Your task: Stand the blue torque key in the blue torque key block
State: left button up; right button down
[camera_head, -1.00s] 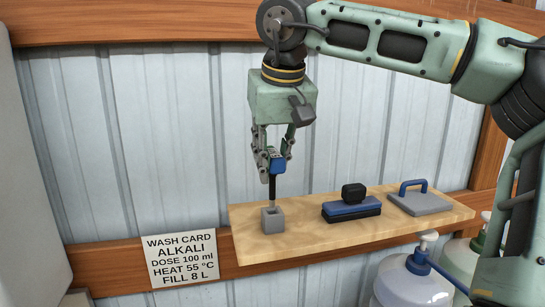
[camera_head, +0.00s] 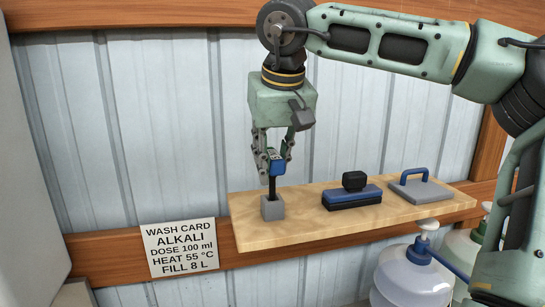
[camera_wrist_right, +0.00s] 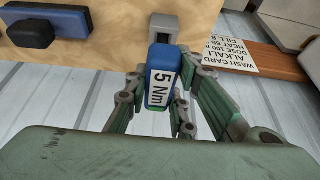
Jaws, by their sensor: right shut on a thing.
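The blue torque key (camera_head: 277,166) has a blue head and a dark shaft, and it stands upright. Its head, marked "5 Nm", faces the camera in the right wrist view (camera_wrist_right: 161,85). My right gripper (camera_head: 273,160) is shut on the head from above. The grey torque key block (camera_head: 272,208) stands at the left end of the wooden shelf. The shaft's lower end is at the block's top opening and seems to be inside it; the tip is hidden. The block also shows in the right wrist view (camera_wrist_right: 163,27). My left gripper is not in view.
The wooden shelf (camera_head: 310,228) also holds a blue and black block with a black knob (camera_head: 352,195) and a grey plate with a blue handle (camera_head: 421,189). A wash card (camera_head: 181,248) hangs below left. Jugs (camera_head: 405,277) stand below right.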

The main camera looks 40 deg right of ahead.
jog(key=shift+f+b, duration=0.5)
jog(key=shift+f, duration=0.45)
jog(key=c, duration=1.4)
grip_release()
jog(key=shift+c, duration=0.2)
jog(key=v, duration=1.2)
